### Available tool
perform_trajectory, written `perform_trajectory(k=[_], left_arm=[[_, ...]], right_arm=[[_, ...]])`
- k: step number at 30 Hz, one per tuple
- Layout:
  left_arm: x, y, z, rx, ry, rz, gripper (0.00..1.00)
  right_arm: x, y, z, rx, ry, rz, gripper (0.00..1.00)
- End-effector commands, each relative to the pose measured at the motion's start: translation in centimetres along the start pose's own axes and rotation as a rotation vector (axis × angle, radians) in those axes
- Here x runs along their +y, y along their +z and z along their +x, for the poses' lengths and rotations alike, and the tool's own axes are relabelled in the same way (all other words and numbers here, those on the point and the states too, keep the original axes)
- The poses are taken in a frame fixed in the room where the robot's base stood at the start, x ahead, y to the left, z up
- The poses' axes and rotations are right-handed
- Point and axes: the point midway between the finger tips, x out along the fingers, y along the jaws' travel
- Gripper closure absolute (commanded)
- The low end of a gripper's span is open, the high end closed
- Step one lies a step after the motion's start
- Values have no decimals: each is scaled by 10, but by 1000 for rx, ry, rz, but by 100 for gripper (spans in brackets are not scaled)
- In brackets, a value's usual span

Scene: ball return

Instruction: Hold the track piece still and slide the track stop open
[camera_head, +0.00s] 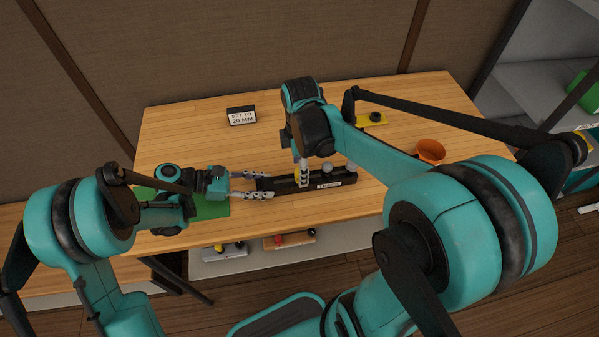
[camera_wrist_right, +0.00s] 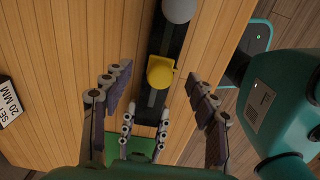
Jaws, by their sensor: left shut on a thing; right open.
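The black track piece (camera_head: 285,186) lies on the table with a pale label on its front side. It also shows in the right wrist view (camera_wrist_right: 174,42). A grey ball (camera_head: 327,168) sits on it, also in the right wrist view (camera_wrist_right: 180,9). The yellow track stop (camera_wrist_right: 160,72) sits on the track between the ball and my left gripper. My left gripper (camera_head: 264,186) is shut on the track's left end. My right gripper (camera_wrist_right: 158,76) is open above the track, its fingers either side of the stop, apart from it. In the head view my right gripper (camera_head: 303,174) hides the stop.
A sign (camera_head: 241,116) reading "SET TO 20 MM" stands at the back left. A yellow piece with a black knob (camera_head: 371,118) and an orange bowl (camera_head: 430,151) are at the right. A green mat (camera_head: 212,209) lies under my left gripper. The table's middle back is clear.

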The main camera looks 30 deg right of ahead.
Motion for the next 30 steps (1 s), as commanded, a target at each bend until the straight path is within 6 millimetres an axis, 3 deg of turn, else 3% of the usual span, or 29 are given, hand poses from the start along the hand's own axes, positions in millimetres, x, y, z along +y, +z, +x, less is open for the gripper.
perform_trajectory(k=[6,17,18,23,30], left_arm=[[0,0,0,1,0,0,98],[0,0,0,1,0,0,98],[0,0,0,1,0,0,98],[0,0,0,1,0,0,98],[0,0,0,1,0,0,98]], right_arm=[[0,0,19,0,0,0,41],[0,0,24,0,0,1,41],[0,0,24,0,0,1,44],[0,0,24,0,0,1,86],[0,-2,24,0,0,0,88]])
